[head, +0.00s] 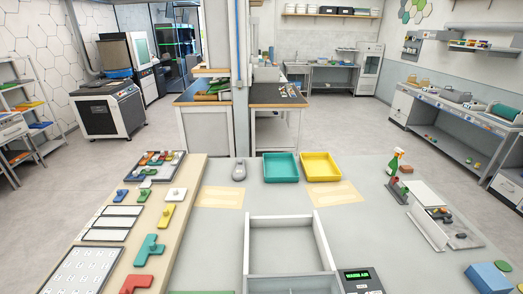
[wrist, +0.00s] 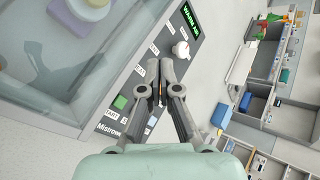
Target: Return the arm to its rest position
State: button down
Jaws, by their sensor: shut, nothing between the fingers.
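My gripper (wrist: 161,82) shows in the wrist view, its two dark fingers close together with nothing held. Below it in that view lies a machine's control panel (wrist: 135,85) with a green button, a white knob (wrist: 180,50) and a green-lit display (wrist: 190,13). I cannot tell how far the fingers are above the panel. My arm and gripper do not show in the head view.
In the wrist view a clear-walled enclosure (wrist: 60,75) stands left of the panel. In the head view a bench holds an open grey box (head: 284,216), a teal tray (head: 281,168), a yellow tray (head: 321,167), a display unit (head: 360,279) and several coloured parts at left.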

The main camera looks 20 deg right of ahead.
jog(key=w+a+r+n+t+y, duration=0.1)
jog(key=w+a+r+n, duration=0.2)
jog(key=a+r+n, duration=0.25)
jog(key=w+a+r+n+t, duration=0.1)
jog(key=w+a+r+n, duration=0.25)
jog(key=a, duration=0.35)
jog(key=s+a+r+n+t+y, duration=0.1)
jog(key=s+a+r+n+y, duration=0.15)
jog(key=a+r+n, duration=0.8)
jog(key=s+a+r+n+t+y, duration=0.1)
jog(key=s+a+r+n, duration=0.2)
jog(key=a+r+n, duration=0.8)
notch_tip(320, 180, up, 10)
jog(key=a+m+p, duration=0.2)
jog(key=a+p, duration=0.1)
jog(key=p, duration=1)
jog(key=shift+m, duration=0.35)
jog(key=shift+f, duration=0.1)
